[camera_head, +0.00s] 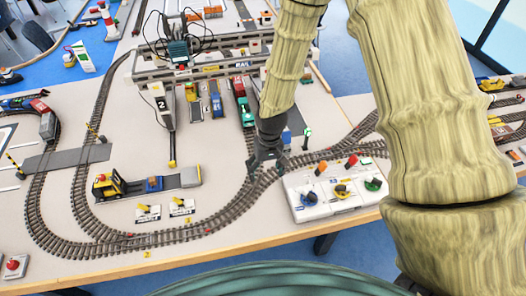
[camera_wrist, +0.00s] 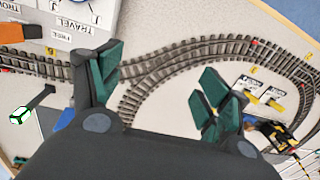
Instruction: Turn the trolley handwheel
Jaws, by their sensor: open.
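A white control panel (camera_head: 322,208) stands at the table's front edge, right of centre in the head view. It carries three handwheels in a row: one with blue on the left, a middle one with yellow (camera_head: 343,191), and one with green on the right. In the wrist view the panel's corner (camera_wrist: 125,22) shows at top left, with a "TRAVEL" label and a cut-off label starting "TRO". The trolley handwheel itself cannot be made out there. My gripper (camera_head: 265,164) is open and empty above the track, left of the panel; its spread fingers show in the wrist view (camera_wrist: 160,88).
The gantry crane (camera_head: 190,68) stands further back.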

